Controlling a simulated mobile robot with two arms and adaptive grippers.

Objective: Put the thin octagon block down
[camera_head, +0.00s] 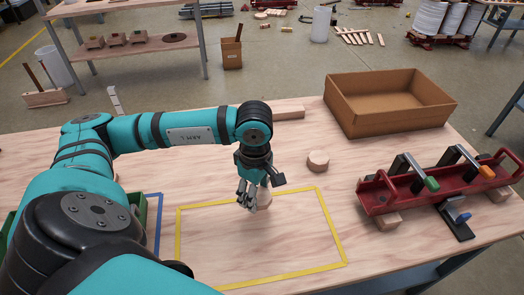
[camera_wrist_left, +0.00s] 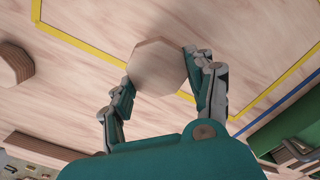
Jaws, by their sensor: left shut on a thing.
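The thin octagon block (camera_wrist_left: 157,67) is light wood and sits between the fingertips of my left gripper (camera_wrist_left: 160,84) in the left wrist view. In the head view my left gripper (camera_head: 255,196) points down near the top edge of the yellow taped rectangle (camera_head: 334,232), shut on the block (camera_head: 264,198). Part of the block is hidden behind the fingers. I cannot tell whether it touches the table. My right gripper is in neither view.
Another wooden block (camera_head: 318,161) stands right of my gripper. A cardboard box (camera_head: 392,120) is at the back right. A red tool rack (camera_head: 415,199) with clamps lies at the right. A green bin (camera_head: 137,204) is beside blue tape at the left. The taped area is mostly clear.

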